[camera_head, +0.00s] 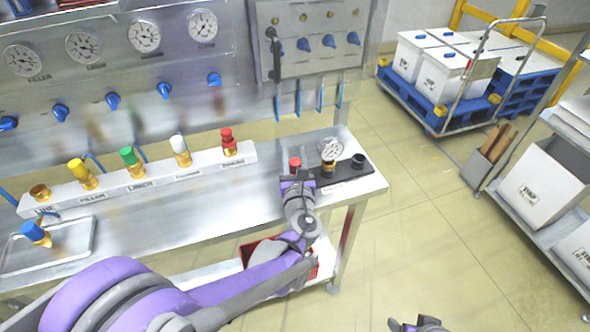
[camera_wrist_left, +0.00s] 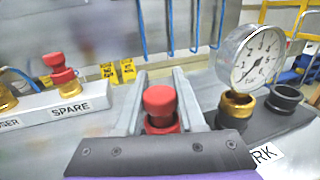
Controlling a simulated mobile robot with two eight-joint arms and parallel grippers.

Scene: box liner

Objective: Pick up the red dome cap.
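A red dome cap (camera_head: 295,163) stands near the right end of the metal bench, left of a pressure gauge (camera_head: 331,149). My left gripper (camera_head: 297,178) is at this cap. In the left wrist view the cap (camera_wrist_left: 160,105) is upright between my two fingers, one on each side; they look spread, and contact is not clear. Its lower part is hidden by the gripper body. A second red-topped fitting (camera_head: 228,141) stands at the SPARE place of the white rack (camera_head: 117,184). My right gripper (camera_head: 418,325) shows only partly at the bottom edge.
The gauge (camera_wrist_left: 249,58) and an open black socket (camera_wrist_left: 284,97) are close to the right of my left gripper. Yellow, green and white-topped fittings stand in the rack. A tray (camera_head: 75,250) with a blue-topped fitting is at the left. A red bin shows below the bench.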

